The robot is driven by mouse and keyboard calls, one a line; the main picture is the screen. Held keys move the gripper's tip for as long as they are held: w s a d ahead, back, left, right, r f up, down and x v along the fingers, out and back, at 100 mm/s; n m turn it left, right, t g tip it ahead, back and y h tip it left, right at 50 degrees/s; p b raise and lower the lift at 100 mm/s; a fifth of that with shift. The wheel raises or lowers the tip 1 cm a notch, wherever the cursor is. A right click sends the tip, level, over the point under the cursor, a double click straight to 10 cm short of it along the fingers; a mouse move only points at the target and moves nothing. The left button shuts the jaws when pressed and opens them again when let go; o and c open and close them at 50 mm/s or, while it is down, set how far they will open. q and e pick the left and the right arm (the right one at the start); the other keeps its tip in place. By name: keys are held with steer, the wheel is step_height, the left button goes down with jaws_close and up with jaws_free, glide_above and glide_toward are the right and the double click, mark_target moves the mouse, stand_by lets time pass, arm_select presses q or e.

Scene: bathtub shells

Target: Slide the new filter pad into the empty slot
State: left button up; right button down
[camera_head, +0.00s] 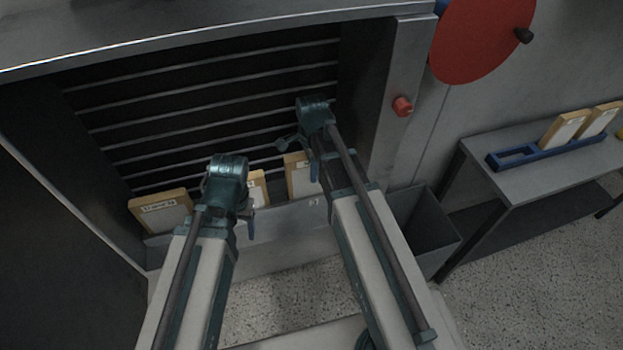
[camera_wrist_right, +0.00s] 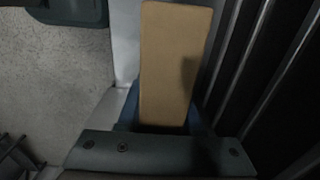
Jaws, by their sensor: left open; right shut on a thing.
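A tan filter pad (camera_head: 298,175) is at my right gripper (camera_head: 316,172), in front of the dark cabinet's lower slats. In the right wrist view the pad (camera_wrist_right: 176,65) stands out from between the blue fingers, and the gripper is shut on it. My left gripper (camera_head: 250,218) is open, low in front of the cabinet, beside another tan pad (camera_head: 258,187) that it partly hides. A labelled pad (camera_head: 161,208) stands at the left end of the row, behind the grey front ledge (camera_head: 285,222). My arms cover parts of the row, so I cannot make out the empty slot.
A grey bin (camera_head: 437,234) stands right of the cabinet. A side table (camera_head: 540,172) holds a blue rack (camera_head: 545,152) with two pads (camera_head: 565,129). A red knob (camera_head: 402,106) and a red disc (camera_head: 480,38) are at the upper right. Speckled floor is clear below.

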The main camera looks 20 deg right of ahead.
steer(key=shift+f+b, duration=1)
steer(key=shift+f, duration=0.4)
steer(key=shift+f, duration=0.15)
steer(key=c, duration=0.6)
jaws_free()
steer(key=shift+o, duration=0.2)
step_height(320, 180, up, 12)
steer(key=p, duration=1.2)
steer(key=shift+r, duration=0.2)
steer(key=s+a+n, duration=0.5)
steer(key=s+n, duration=0.2)
steer(key=n, duration=0.3)
steer(key=s+a+n+h, duration=0.1)
steer(key=s+a+n, duration=0.4)
steer(key=n, duration=0.6)
steer(key=shift+s+a, duration=0.25)
steer(key=shift+s, duration=0.9)
